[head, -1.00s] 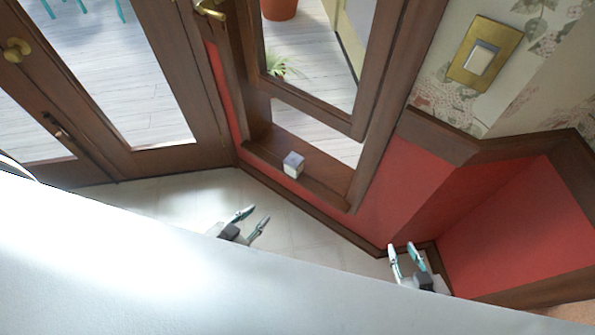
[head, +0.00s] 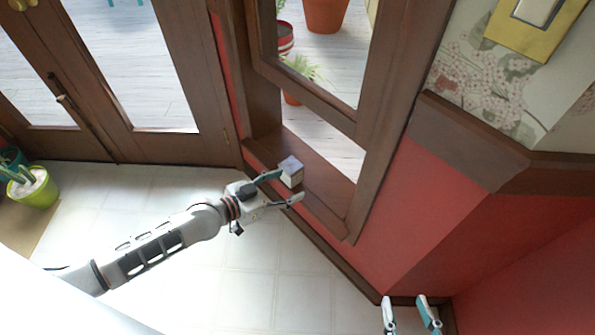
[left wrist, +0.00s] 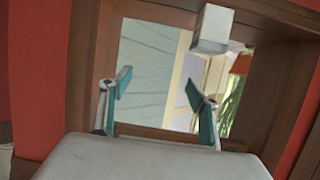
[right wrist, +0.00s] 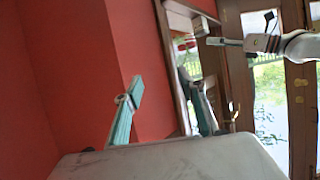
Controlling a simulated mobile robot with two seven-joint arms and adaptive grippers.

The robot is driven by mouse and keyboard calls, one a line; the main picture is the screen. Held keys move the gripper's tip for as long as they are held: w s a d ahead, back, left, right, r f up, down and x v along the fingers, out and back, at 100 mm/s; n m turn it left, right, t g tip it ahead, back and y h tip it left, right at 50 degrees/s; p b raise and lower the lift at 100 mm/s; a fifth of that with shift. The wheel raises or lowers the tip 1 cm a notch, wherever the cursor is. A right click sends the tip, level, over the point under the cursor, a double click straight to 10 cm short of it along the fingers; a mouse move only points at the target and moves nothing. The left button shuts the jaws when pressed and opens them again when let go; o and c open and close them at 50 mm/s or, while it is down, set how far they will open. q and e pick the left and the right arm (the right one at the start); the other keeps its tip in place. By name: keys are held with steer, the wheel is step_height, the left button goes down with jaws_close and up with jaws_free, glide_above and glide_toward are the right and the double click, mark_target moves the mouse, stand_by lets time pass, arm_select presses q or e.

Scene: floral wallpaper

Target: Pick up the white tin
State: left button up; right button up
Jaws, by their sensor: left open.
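The white tin (head: 291,172) is a small boxy block with a greyish top, standing on the brown wooden window sill. It also shows in the left wrist view (left wrist: 211,32), above and right of the fingertips, not between them. My left gripper (head: 290,186) is open and empty, its fingers pointing at the sill close to the tin. In the head view one fingertip overlaps the tin's left edge; I cannot tell whether they touch. My right gripper (head: 405,298) is open and empty, low by the red wall.
The window frame (head: 350,195) rises around the sill. A red wall panel (head: 420,200) runs to the right. Brown glazed doors (head: 170,80) stand at the left, with a potted plant (head: 35,187) on the floor. The tiled floor (head: 270,265) is clear.

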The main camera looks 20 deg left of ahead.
arm_select(q)
steer(key=b, duration=0.3)
glide_toward(291, 168)
steer(key=d+f, duration=0.2)
steer(key=d, duration=0.2)
steer(key=w+a, duration=0.1)
steer(key=w+a+f+y+b, duration=0.1)
steer(key=shift+w+a+f+n, duration=0.1)
steer(key=shift+w+a+n, duration=0.2)
steer(key=shift+a+n, duration=0.1)
steer(key=shift+w+d, duration=0.1)
steer(key=shift+w, duration=0.3)
steer(key=b+x, duration=0.2)
steer(key=x, duration=0.4)
steer(key=shift+w+d+f, duration=0.15)
steer(key=shift+w+d, duration=0.1)
steer(key=shift+w, duration=0.2)
arm_select(e)
steer(key=a+f+m, duration=0.1)
steer(key=s+a+f+m, duration=0.1)
steer(key=a+f+m, duration=0.1)
steer(key=shift+s+a+f+y, duration=0.2)
steer(key=shift+s+a+y, duration=0.05)
steer(key=shift+s+y, duration=0.1)
arm_select(q)
steer(key=c, duration=1.4)
